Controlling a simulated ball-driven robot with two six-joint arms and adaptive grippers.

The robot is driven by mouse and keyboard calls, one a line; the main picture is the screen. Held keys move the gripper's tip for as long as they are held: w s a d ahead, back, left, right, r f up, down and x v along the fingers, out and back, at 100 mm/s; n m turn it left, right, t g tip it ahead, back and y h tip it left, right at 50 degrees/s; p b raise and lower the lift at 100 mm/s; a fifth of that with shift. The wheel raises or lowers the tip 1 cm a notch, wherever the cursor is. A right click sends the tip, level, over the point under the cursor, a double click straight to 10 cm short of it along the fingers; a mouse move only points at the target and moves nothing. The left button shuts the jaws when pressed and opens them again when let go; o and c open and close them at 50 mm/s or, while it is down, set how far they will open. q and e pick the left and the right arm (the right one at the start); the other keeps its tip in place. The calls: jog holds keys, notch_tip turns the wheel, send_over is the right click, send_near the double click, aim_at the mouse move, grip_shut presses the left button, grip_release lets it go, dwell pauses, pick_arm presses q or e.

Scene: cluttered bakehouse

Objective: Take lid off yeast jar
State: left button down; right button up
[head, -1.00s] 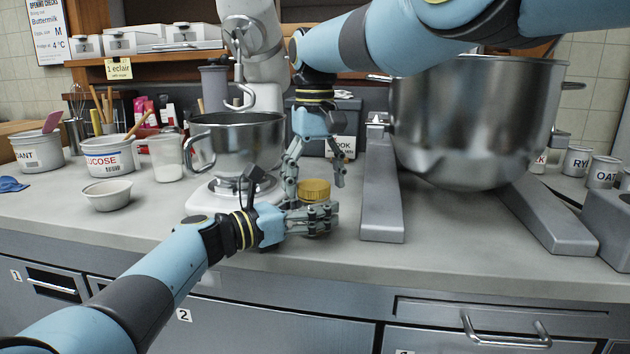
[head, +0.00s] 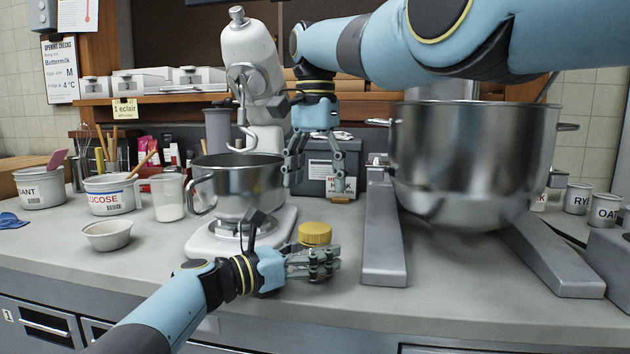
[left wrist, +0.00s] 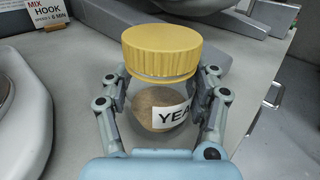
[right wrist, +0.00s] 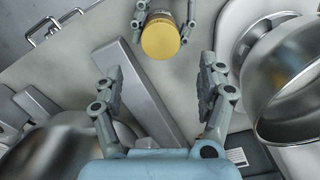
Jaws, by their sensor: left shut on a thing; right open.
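The yeast jar (left wrist: 155,105) is clear, with brown contents and a white label reading "YEA". My left gripper (head: 318,262) is shut around the jar's body, below the lid. My right gripper (head: 318,190) is open and empty, fingers down, above and behind the jar. In the right wrist view, its fingers (right wrist: 160,88) frame bare counter and a metal mixer leg.
A stand mixer with a steel bowl (head: 238,190) is close behind and left of the jar. A large steel bowl (head: 475,160) and a grey mixer leg (head: 384,235) are to the right. A white bowl (head: 107,236) and tubs stand at left. The counter front is clear.

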aim_at(315, 227)
notch_tip(315, 227, down, 9)
jog(key=shift+a+r, duration=0.1)
jog(key=shift+r, duration=0.05)
dwell(0.4)
jog(key=shift+c, duration=0.2)
jog(key=c, duration=1.2)
jog(key=n, duration=1.1)
jog(key=shift+n, duration=0.4)
jog(key=n, duration=0.3)
jog(key=shift+r, duration=0.25)
